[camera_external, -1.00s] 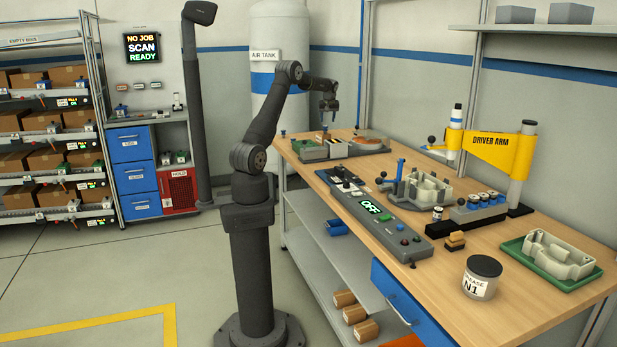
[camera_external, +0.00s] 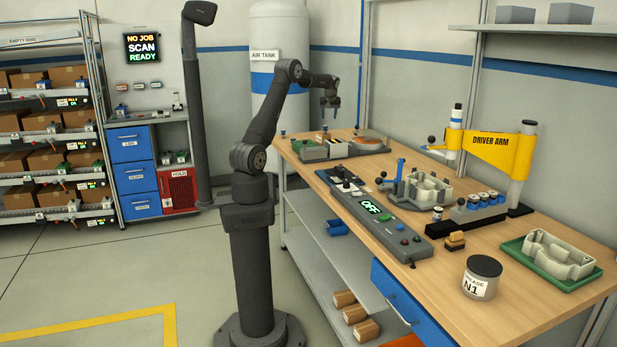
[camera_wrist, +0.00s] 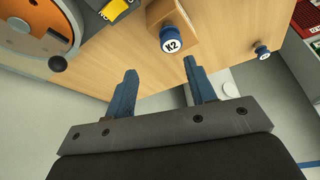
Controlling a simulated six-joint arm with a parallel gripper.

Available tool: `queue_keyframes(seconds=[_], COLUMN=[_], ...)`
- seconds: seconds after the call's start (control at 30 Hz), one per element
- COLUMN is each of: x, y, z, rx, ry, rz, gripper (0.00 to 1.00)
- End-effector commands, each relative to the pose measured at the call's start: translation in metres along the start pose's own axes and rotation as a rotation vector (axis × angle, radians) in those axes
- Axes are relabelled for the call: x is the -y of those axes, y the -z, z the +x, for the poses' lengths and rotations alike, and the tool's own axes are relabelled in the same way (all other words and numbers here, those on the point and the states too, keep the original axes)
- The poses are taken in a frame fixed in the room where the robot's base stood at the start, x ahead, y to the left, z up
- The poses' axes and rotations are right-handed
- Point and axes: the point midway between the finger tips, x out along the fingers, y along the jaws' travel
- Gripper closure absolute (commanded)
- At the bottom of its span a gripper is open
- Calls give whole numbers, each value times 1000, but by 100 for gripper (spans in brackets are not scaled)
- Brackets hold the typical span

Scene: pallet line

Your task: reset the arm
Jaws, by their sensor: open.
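My gripper (camera_external: 331,104) hangs over the far end of the wooden workbench (camera_external: 420,217) in the external view, above the parts tray there. In the wrist view my gripper (camera_wrist: 158,88) shows two blue fingers spread apart with nothing between them. Beyond the fingertips is a wooden block with a blue knob marked K2 (camera_wrist: 170,42), apart from the fingers. A second small blue knob (camera_wrist: 262,50) stands to the right near the bench edge.
A control box reading OFF (camera_external: 378,212), a grey-green fixture (camera_external: 424,188), the yellow driver arm (camera_external: 490,150), a grease jar (camera_external: 481,277) and a green tray (camera_external: 534,260) occupy the bench. An orange disc (camera_wrist: 40,22) lies at upper left in the wrist view.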

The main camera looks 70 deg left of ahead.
Motion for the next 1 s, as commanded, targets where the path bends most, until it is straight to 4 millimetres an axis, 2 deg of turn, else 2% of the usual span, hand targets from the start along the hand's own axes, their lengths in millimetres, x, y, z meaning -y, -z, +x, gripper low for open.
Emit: queue_keyframes(seconds=[0.4, 1.0], x=[47, 111], y=[45, 95], z=[58, 145], rx=[-3, -3], ry=[-9, -10], rz=[23, 24], gripper=[50, 50])
